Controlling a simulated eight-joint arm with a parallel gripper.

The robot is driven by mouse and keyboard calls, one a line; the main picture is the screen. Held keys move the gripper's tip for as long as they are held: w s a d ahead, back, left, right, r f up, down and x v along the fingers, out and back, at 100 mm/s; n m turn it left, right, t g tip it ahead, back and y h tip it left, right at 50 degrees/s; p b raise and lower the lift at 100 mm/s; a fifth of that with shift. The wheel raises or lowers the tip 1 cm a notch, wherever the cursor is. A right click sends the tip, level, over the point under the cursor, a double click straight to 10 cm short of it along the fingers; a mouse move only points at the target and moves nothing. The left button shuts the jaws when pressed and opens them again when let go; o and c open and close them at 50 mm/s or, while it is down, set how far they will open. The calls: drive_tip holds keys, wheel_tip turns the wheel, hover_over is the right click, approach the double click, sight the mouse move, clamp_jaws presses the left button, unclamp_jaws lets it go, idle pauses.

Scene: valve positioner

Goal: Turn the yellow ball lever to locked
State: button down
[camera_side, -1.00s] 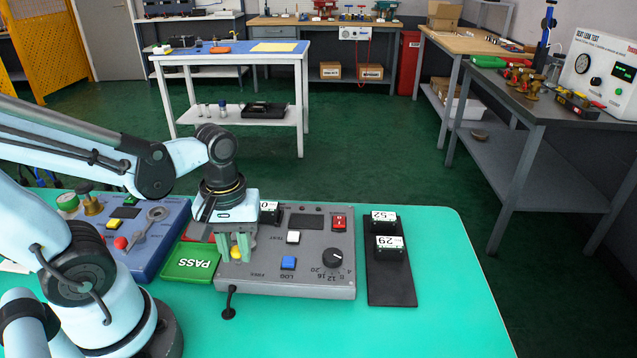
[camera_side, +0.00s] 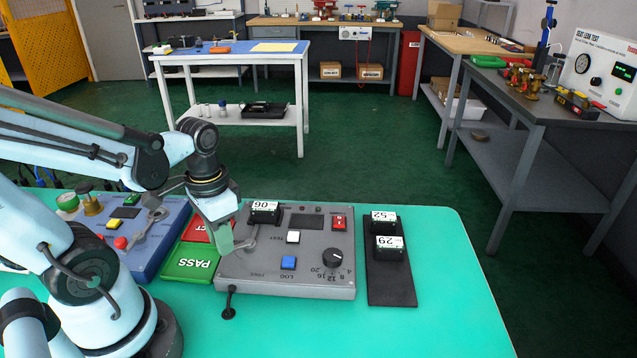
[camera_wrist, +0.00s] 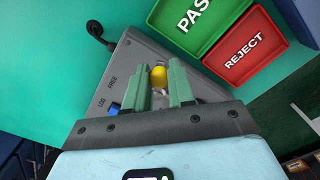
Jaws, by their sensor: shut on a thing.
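The yellow ball (camera_wrist: 158,77) on the lever's end shows between my gripper's two green fingers (camera_wrist: 160,80) in the wrist view. My gripper is shut on it. In the side view my gripper (camera_side: 223,241) is tilted at the left edge of the grey control box (camera_side: 310,285) and hides the ball. The lever's grey arm (camera_side: 246,243) runs from the fingers to the right, on top of the box. A FREE label (camera_wrist: 113,81) shows on the box in the wrist view. I cannot see a locked mark.
A green PASS tray (camera_side: 190,265) and a red REJECT tray (camera_side: 197,228) lie left of the box. A blue box (camera_side: 165,235) stands beyond them. A labelled block (camera_side: 265,213) is close behind the lever. A black rack (camera_side: 390,290) stands right.

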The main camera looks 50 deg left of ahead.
drive_tip(key=shift+w+a+m, duration=0.15)
drive_tip(key=shift+a+m, duration=0.25)
drive_tip(key=shift+m, duration=0.6)
drive_tip(key=c, duration=1)
unclamp_jaws()
drive_tip(key=shift+o, duration=0.2)
wheel_tip(320, 180, up, 12)
drive_tip(key=t, duration=0.4)
hover_over(252, 243)
wheel_tip(252, 243, down, 3)
drive_tip(key=w+d+n+t, duration=0.1)
drive_tip(key=w+d, duration=0.1)
drive_tip(key=w+d+f+n+t, duration=0.1)
drive_tip(key=t, duration=0.1)
drive_tip(key=shift+w+d, duration=0.35)
drive_tip(key=shift+d, duration=0.05)
